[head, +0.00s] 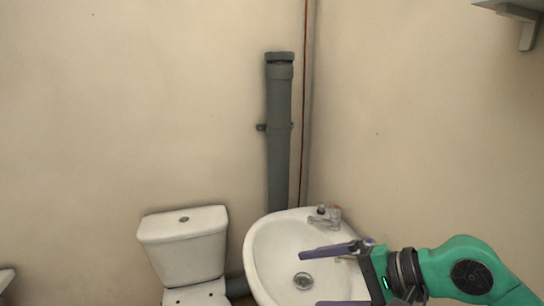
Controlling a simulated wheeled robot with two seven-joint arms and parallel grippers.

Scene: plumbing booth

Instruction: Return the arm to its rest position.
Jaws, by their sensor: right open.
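My right gripper (338,277) comes in from the lower right on a green arm (465,270). Its two purple-grey fingers are spread apart and point left, in front of the white washbasin (262,262). Nothing shows between the fingers. The gripper and its wrist hide the right part of the basin. My left gripper is not in view.
A white toilet (185,245) stands left of the basin. A grey vertical pipe (279,150) runs up the wall behind, and a tap (325,217) sits on the basin's back rim. A shelf with a bracket (527,30) is at the upper right.

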